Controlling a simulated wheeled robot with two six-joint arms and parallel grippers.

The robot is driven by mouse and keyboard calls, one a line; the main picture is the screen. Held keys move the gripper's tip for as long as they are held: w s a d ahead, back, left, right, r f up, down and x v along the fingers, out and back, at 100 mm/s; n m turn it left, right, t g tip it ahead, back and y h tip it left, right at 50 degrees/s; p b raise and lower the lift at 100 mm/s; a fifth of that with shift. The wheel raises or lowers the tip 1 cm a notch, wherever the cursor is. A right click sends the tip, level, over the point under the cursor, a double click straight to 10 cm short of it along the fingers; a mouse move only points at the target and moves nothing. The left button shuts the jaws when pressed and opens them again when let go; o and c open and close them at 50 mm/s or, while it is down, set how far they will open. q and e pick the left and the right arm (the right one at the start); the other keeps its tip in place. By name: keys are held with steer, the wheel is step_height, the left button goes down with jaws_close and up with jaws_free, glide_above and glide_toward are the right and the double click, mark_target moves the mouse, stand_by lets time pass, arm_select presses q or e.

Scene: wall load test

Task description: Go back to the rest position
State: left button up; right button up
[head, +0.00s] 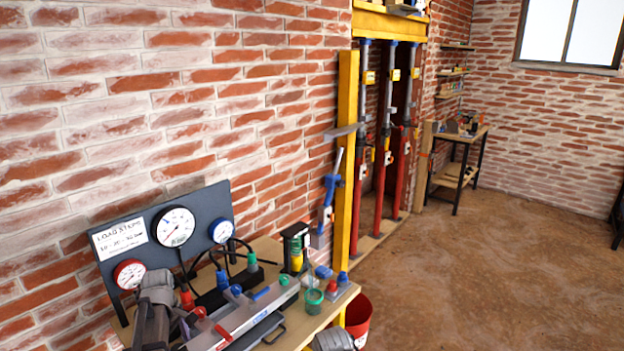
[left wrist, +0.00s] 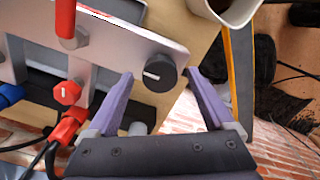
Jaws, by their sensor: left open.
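My left gripper (left wrist: 161,76) shows in the left wrist view with its two purple fingers spread apart and nothing held. A black knob (left wrist: 159,73) on a silver panel (left wrist: 120,40) appears between the fingertips; I cannot tell how far it is from them. A grey part of mine (head: 334,341) shows at the bottom edge. My right gripper is not in view.
A wooden bench (head: 318,322) holds a dark gauge board (head: 205,206), a silver valve panel (head: 240,318), hoses and a green cup (head: 313,299). A red bucket (head: 358,318) stands beside it. A yellow frame (head: 346,160) stands at the brick wall. The brown floor (head: 480,280) at right is clear.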

arm_select(q)
steer(key=shift+f, duration=0.45)
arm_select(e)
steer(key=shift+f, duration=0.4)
arm_select(q)
steer(key=shift+r, duration=0.15)
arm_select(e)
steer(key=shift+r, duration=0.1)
